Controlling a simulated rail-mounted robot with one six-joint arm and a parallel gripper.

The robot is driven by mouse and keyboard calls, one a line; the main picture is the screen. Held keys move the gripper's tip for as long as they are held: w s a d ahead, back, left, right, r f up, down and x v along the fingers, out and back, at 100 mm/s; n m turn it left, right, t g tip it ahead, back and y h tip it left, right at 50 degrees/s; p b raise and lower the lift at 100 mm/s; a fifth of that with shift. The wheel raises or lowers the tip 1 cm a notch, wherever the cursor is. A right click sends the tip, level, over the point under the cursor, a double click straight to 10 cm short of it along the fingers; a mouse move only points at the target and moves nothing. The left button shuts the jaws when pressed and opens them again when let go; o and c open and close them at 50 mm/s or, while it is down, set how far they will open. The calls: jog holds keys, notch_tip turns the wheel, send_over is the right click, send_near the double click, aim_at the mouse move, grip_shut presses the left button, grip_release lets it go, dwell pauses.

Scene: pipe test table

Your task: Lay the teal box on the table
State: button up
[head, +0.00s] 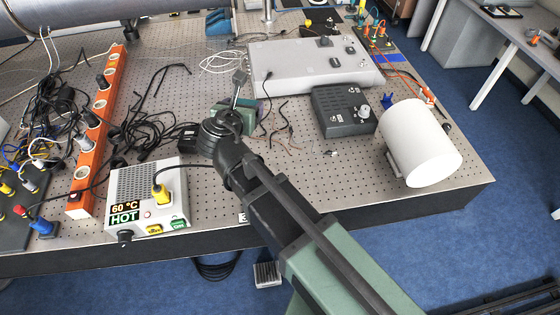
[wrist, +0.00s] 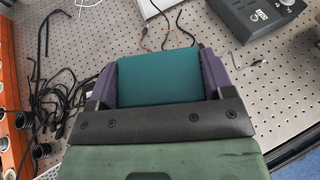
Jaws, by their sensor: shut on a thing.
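The teal box (wrist: 158,76) is in the wrist view, between the two purple fingers of my gripper (wrist: 158,83). The fingers are shut on its left and right sides. In the head view my gripper (head: 241,116) is over the middle of the table, left of a black control box.
A heater box (head: 146,196) reading 60 °C HOT stands front left. An orange power strip (head: 98,130) and tangled cables lie left. A grey instrument (head: 310,66), black control box (head: 343,110) and white cylinder (head: 420,142) stand right. Thin wires lie near my gripper. Bare table shows front right.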

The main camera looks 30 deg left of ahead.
jog(key=f+b, duration=2)
jog(key=shift+s+a+f, duration=0.2)
jog(key=shift+f, duration=0.05)
jog(key=shift+r, duration=0.3)
jog(key=shift+f, duration=0.15)
jog(key=o, duration=0.5)
jog(key=shift+f, duration=0.1)
jog(key=o, duration=0.5)
jog(key=shift+r, duration=0.25)
jog(key=p+v, duration=0.4)
jog(key=v, duration=0.8)
jog(key=shift+w+p, duration=0.1)
jog(key=shift+p, duration=0.25)
